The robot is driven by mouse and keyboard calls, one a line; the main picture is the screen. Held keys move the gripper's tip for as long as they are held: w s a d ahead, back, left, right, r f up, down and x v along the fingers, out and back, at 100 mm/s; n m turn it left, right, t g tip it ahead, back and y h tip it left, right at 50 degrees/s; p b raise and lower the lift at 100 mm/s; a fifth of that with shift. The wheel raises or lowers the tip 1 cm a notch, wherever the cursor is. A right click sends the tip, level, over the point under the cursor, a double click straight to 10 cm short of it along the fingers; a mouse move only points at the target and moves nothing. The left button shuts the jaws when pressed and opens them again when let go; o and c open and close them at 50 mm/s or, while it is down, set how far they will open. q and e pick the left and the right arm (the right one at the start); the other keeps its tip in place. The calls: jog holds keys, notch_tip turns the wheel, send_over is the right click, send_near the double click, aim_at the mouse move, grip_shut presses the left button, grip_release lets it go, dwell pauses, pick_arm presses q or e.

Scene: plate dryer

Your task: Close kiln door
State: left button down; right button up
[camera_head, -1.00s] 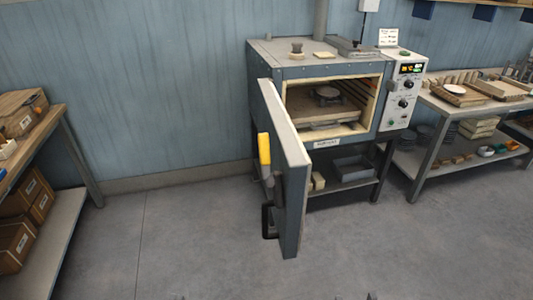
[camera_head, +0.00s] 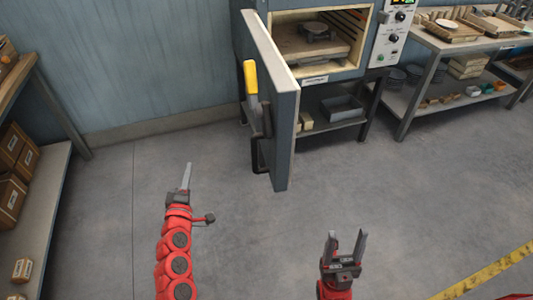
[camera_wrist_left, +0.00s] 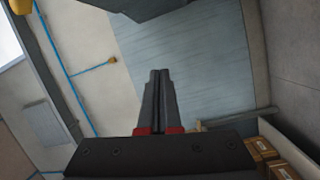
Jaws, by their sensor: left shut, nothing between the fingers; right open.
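The kiln (camera_head: 362,62) stands against the wall with its door (camera_head: 279,110) wide open, swung out toward me. The outer face of the door carries a yellow-gripped lever (camera_head: 251,80) and a dark handle (camera_head: 259,152) lower down. My left gripper (camera_head: 188,166) is shut and empty, in front of the door and left of it, apart from the handle. Its shut fingers also show in the left wrist view (camera_wrist_left: 159,85), where neither door nor handle can be made out. My right gripper (camera_head: 347,236) is open and empty, low in front of the door and to its right.
A plate (camera_head: 313,28) sits inside the kiln chamber. A stand shelf (camera_head: 345,125) under the kiln holds a grey bin (camera_head: 342,108). A shelf unit (camera_head: 62,165) stands at the left and a worktable (camera_head: 430,45) at the right. The floor between is clear.

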pick_arm(q)
jog(key=d+r+m+g+h, duration=0.2)
jog(key=d+h, duration=0.4)
jog(key=d, duration=0.2)
jog(key=m+g+h+p, duration=0.1)
jog(key=m+g+h, duration=0.1)
jog(key=h, duration=0.2)
send_near(272, 141)
jog(key=w, duration=0.5)
jog(key=d, duration=0.1)
jog(key=d+p, duration=0.1)
jog(key=shift+d+f, duration=0.3)
jog(key=shift+w+d, duration=0.1)
jog(key=shift+d, duration=0.15)
jog(key=shift+d, duration=0.15)
